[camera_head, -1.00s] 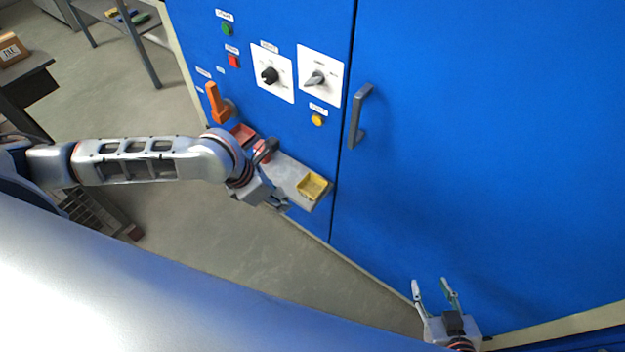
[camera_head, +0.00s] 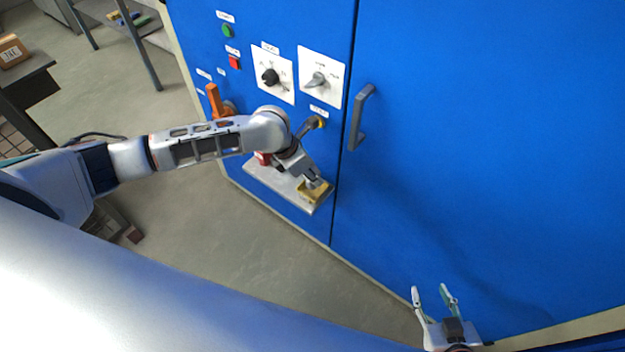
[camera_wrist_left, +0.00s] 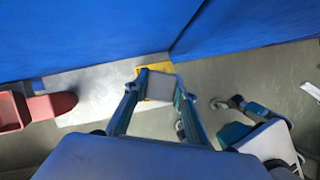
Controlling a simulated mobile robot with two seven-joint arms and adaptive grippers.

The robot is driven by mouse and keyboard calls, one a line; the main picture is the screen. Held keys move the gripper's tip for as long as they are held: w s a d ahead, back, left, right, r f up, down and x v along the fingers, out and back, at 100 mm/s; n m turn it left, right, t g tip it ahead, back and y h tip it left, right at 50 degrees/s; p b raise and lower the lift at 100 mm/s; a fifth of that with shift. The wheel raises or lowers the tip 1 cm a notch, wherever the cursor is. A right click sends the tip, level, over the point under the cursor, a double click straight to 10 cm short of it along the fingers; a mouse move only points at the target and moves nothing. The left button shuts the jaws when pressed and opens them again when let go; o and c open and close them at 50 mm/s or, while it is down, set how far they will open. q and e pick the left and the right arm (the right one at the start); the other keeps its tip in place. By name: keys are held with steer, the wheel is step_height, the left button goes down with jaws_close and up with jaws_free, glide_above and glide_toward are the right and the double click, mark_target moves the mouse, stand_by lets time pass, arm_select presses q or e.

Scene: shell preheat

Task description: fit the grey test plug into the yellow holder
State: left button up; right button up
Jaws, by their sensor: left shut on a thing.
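My left gripper (camera_head: 313,181) is at the yellow holder (camera_head: 322,194), pointing down at it. In the left wrist view its fingers (camera_wrist_left: 158,92) are shut on a light grey block, the grey test plug (camera_wrist_left: 161,87). The yellow holder (camera_wrist_left: 154,68) shows just behind the plug there, partly covered by it. I cannot tell whether the plug is above the holder or inside it. My right gripper (camera_head: 435,291) is open and empty at the lower right, in front of the blue cabinet.
A grey shelf (camera_head: 272,180) on the blue cabinet front (camera_head: 470,130) bears the holder. A red holder (camera_wrist_left: 44,106) is at the shelf's other end. An orange handle (camera_head: 213,100), knobs and a door handle (camera_head: 358,118) stick out above. The floor before the shelf is clear.

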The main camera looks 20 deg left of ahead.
arm_select(q)
step_height(320, 180, down, 3)
steer(key=shift+r, duration=0.1)
steer(key=shift+w+d+f, duration=0.1)
steer(key=shift+w+f, duration=0.1)
steer(key=shift+f+b, duration=0.3)
steer(key=o, duration=1.1)
